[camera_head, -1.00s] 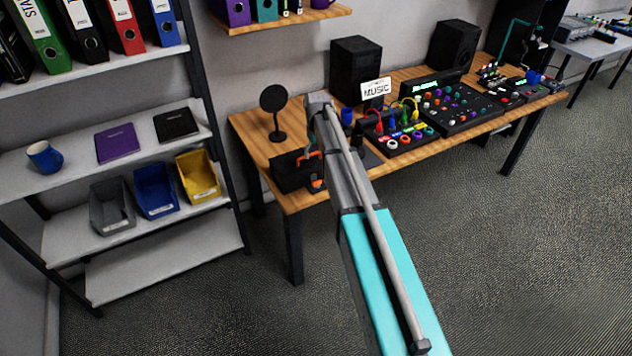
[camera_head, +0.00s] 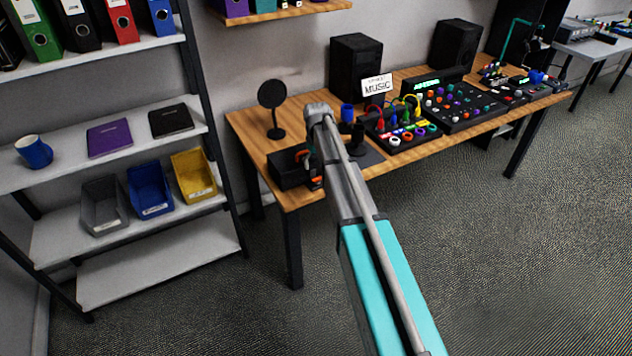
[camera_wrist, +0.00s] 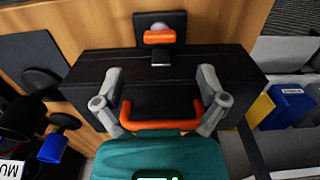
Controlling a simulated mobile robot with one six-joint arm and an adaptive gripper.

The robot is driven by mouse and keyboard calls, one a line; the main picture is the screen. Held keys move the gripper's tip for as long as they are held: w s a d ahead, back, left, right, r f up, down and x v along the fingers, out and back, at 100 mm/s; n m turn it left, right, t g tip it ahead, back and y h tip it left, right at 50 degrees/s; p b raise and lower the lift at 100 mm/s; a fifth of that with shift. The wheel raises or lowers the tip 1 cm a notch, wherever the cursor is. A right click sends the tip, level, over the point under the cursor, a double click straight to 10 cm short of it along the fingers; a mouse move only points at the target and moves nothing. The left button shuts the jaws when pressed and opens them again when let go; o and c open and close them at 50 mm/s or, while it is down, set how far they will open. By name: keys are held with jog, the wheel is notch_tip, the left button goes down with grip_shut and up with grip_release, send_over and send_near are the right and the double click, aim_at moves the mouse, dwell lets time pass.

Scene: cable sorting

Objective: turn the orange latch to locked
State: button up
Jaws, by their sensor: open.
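In the wrist view, the orange latch (camera_wrist: 160,37) is a short bar lying crosswise on a black plate at the top middle. The black case (camera_wrist: 160,75) is below it, with an orange U-shaped handle (camera_wrist: 160,124) nearer the camera. My gripper (camera_wrist: 158,75) is open, its two grey fingers spread to either side of the handle and pointing toward the case. The latch lies beyond the fingertips, and nothing is held. In the head view, the case (camera_head: 288,170) sits at the left front of the desk, partly behind my arm.
A shelf with bins (camera_head: 150,190) stands left. The floor in front is clear.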

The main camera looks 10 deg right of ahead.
aim_at(317, 177)
jog(key=shift+f+b, duration=2.95)
jog(key=shift+f, duration=0.3)
